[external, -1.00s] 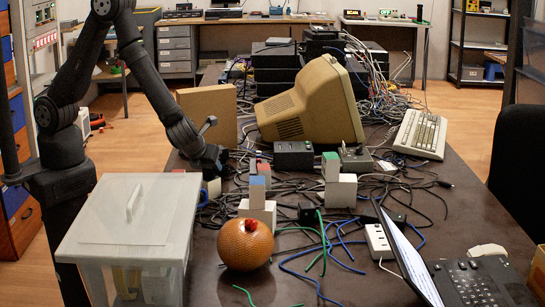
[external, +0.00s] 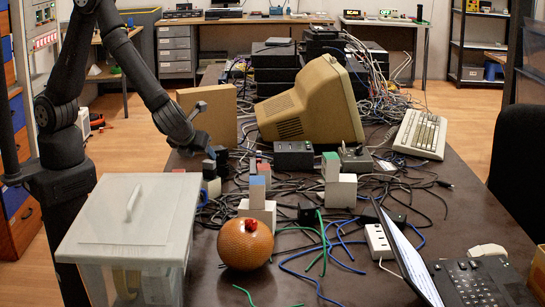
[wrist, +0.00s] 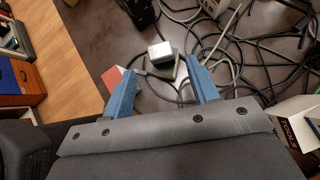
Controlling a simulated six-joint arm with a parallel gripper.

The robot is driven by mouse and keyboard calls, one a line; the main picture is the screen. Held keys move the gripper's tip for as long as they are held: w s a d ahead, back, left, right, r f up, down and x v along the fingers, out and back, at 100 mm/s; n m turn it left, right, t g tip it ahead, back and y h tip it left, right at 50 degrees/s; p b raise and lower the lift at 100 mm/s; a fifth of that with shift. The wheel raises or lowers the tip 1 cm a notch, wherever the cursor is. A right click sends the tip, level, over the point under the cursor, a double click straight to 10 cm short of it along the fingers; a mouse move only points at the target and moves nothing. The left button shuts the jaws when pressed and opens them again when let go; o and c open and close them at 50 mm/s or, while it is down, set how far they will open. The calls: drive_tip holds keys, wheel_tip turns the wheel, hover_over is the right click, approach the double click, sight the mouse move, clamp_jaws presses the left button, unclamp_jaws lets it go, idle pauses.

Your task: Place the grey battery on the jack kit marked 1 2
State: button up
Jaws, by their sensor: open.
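My gripper (wrist: 162,68) is open, its two blue-grey fingers apart. The likely grey battery, a small grey-topped piece with a white side (wrist: 160,50), shows between and just beyond the fingertips in the wrist view, with no clear contact. In the external view a dark grey piece (external: 209,168) stands just below my gripper, above a pale block (external: 212,187). Whether it rests on that block is hard to tell. Other white kits (external: 341,191) stand to the right. No marking 1 2 can be read.
A blue-topped piece (external: 258,188) and a green-topped piece (external: 331,165) stand on white blocks nearby. An orange ball-like object (external: 245,245), a lidded bin (external: 130,225) and a beige monitor (external: 310,105) surround the area. Loose cables cover much of the table.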

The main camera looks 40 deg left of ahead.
sight(209, 160)
drive_tip(key=v, duration=0.4)
drive_tip(key=x, duration=1.2)
drive_tip(key=shift+w+a+f, duration=0.1)
drive_tip(key=shift+a+f, duration=0.05)
drive_tip(key=shift+f, duration=0.05)
wheel_tip(209, 160, up, 2)
drive_tip(key=shift+r, duration=1.05)
drive_tip(key=shift+f, duration=0.1)
